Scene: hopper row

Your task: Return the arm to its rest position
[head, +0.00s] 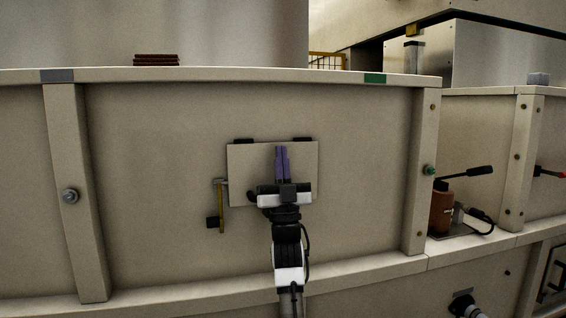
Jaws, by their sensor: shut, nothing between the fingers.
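My gripper (282,152) is in the middle of the head view, at the end of my arm, with its purple fingers pointing up. The fingers are together and nothing shows between them. Behind them is a pale rectangular flap (303,171) with two dark hinges along its top edge, set on the beige hopper wall. My gripper and wrist hide the lower middle of the flap. I cannot tell whether the fingers touch it.
A yellow lever with a dark knob (212,222) hangs at the flap's left side. Upright posts (76,200) stand out from the wall on both sides. A brown cylinder (441,208) with a black handle sits on a ledge at right. Bare wall lies left of the lever.

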